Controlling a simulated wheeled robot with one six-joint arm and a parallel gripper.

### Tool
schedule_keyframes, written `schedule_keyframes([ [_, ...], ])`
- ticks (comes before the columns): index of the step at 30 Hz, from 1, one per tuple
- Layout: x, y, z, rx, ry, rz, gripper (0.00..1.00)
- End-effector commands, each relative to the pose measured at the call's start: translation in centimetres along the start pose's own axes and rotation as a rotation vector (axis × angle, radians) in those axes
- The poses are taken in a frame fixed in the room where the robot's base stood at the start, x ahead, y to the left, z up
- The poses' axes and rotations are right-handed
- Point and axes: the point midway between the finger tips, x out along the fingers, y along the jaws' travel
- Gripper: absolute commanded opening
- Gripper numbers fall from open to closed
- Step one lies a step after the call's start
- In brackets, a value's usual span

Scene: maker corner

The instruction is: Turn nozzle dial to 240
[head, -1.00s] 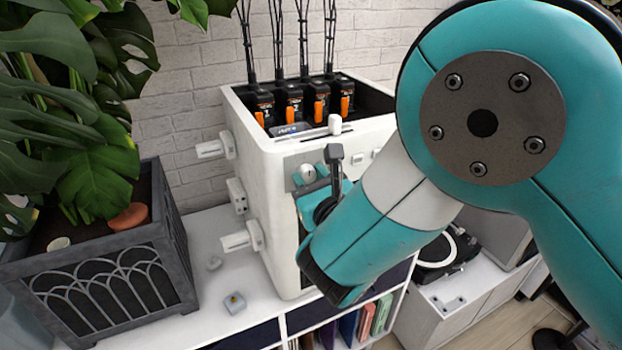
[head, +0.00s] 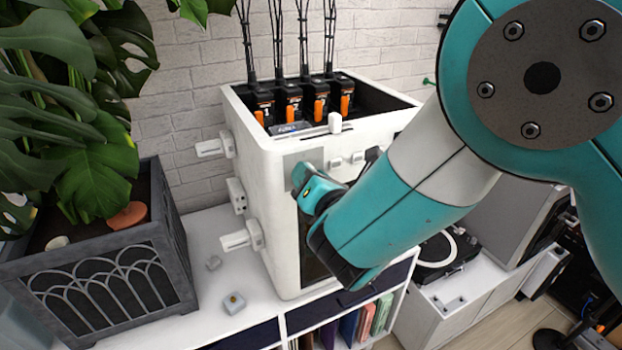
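The white 3D printer (head: 278,225) stands on the white shelf top, with a grey panel (head: 293,160) at the upper left of its front. The nozzle dial is hidden behind the end of my arm. My teal wrist (head: 318,190) is in front of that panel. My gripper's fingers do not show, so I cannot see whether they touch the dial. Two small light buttons or knobs (head: 346,160) sit on the front to the right of the panel.
Several black and orange tool heads (head: 292,100) hang in the printer's open top. White fittings (head: 240,237) stick out from its left side. A plant in a dark planter (head: 110,270) stands at the left. A small block (head: 234,303) lies on the shelf top.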

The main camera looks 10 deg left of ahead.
Motion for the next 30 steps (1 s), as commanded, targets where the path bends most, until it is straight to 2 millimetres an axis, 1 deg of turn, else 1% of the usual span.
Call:
schedule_keyframes([
  [10,0.06,-0.13,0.22,0.327,0.012,0.006,0.11],
  [30,0.07,-0.46,0.03,0.963,0.047,0.015,0.11],
])
